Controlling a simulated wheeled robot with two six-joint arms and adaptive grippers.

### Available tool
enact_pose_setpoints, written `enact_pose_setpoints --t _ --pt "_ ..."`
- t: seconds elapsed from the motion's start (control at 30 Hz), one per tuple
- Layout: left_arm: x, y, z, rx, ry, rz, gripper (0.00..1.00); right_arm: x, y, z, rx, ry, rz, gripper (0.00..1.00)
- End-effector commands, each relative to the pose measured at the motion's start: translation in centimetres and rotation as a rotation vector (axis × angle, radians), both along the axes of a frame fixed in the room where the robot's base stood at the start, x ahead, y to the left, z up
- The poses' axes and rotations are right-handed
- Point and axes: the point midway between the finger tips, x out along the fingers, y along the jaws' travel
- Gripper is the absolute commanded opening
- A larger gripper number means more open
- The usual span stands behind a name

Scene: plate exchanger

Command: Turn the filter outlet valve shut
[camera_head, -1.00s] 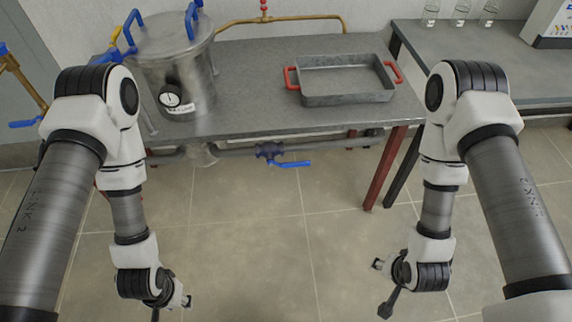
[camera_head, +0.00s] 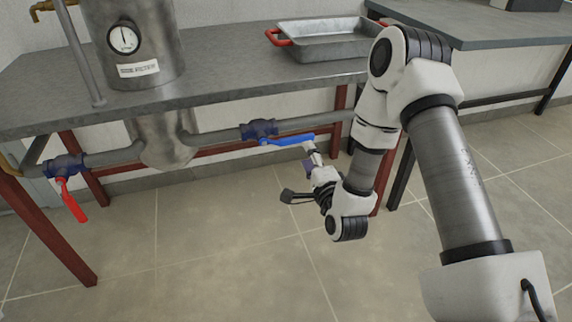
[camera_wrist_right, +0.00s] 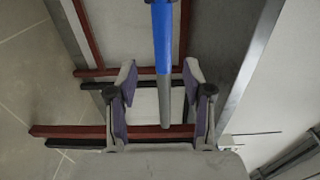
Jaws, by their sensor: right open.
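A valve with a blue lever handle (camera_head: 287,140) sits in the pipe under the bench. Its handle points right, roughly along the pipe. I see no label naming it. My right gripper (camera_head: 301,174) is open just below and right of the handle's end. A second valve with a red handle (camera_head: 72,200), pointing down, is at the far left. My left gripper is out of view.
The steel vessel (camera_head: 133,45) with a gauge stands on the bench (camera_head: 215,85), its lower part hanging beneath. A grey tray (camera_head: 330,45) with red handles sits on top. Red bench legs (camera_head: 50,238) stand beneath. The floor in front is clear.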

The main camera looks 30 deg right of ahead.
Motion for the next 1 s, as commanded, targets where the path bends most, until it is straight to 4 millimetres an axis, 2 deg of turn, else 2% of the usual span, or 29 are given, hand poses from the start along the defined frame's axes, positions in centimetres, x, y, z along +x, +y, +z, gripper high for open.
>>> enact_pose_setpoints --t 0.17,0.4,0.53,0.73,0.77,0.8,0.9,1.0 --pt "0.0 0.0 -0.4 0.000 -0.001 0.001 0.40 2.2 -0.5 0.2 -0.003 -0.005 0.001 0.51" --pt "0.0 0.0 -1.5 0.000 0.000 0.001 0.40 6.5 -1.5 0.1 -0.003 -0.002 0.002 0.51" --pt "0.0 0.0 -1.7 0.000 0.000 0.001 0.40 7.5 -1.7 0.2 -0.002 0.000 0.002 0.51" --pt "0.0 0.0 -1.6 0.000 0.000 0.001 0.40 7.5 -1.7 0.3 -0.002 0.001 0.002 0.51" --pt "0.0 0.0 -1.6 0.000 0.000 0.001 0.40 7.5 -1.7 0.3 -0.002 0.001 0.002 0.44" --pt "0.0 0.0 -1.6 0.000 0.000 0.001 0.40 7.5 -1.7 0.3 -0.002 0.001 0.002 0.30" --pt "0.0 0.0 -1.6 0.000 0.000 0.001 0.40 7.5 -1.7 0.3 -0.002 0.001 0.002 0.00" --pt "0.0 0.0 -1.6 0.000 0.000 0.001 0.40 7.5 -1.7 0.3 -0.002 0.001 0.002 0.00"
